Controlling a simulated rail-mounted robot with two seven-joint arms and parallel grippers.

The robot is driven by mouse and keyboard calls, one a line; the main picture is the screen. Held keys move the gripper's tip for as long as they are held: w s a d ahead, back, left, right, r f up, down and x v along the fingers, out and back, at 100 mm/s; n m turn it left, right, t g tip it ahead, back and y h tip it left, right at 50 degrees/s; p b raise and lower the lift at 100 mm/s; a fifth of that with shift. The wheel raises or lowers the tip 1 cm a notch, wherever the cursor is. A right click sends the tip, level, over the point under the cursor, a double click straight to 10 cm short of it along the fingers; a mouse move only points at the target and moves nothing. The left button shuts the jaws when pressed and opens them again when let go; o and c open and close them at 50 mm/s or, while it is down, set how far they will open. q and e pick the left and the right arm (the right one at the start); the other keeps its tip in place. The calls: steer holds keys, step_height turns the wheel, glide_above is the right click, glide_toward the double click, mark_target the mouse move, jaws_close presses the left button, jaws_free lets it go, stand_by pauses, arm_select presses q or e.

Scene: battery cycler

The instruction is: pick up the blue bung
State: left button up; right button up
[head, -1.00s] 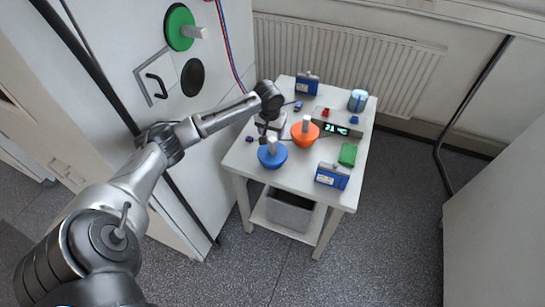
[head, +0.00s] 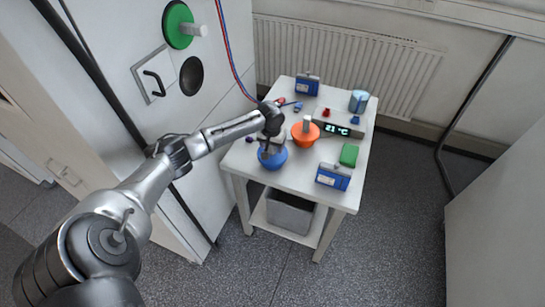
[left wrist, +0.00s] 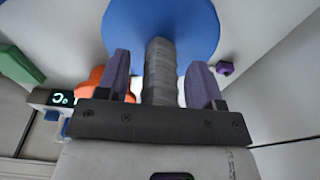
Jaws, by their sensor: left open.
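The blue bung (head: 273,161) is a round blue disc with an upright grey handle, standing near the left front edge of the white table. It also shows in the left wrist view (left wrist: 162,20). My left gripper (head: 268,148) is over it from above, hiding most of the handle in the head view. In the left wrist view, my open left gripper (left wrist: 158,78) has a purple finger on each side of the grey handle (left wrist: 160,72), with gaps visible beside it. My right gripper is not in view.
An orange bung (head: 304,137) stands close to the right, before a box with a lit display (head: 337,129). A green block (head: 348,155) and a blue case (head: 333,177) lie farther right. The cabinet door has a green bung (head: 179,25) and an open dark port (head: 191,76).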

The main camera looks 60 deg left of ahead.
arm_select(q)
steer(key=shift+c, duration=1.3)
jaws_close()
steer(key=shift+r, duration=0.15)
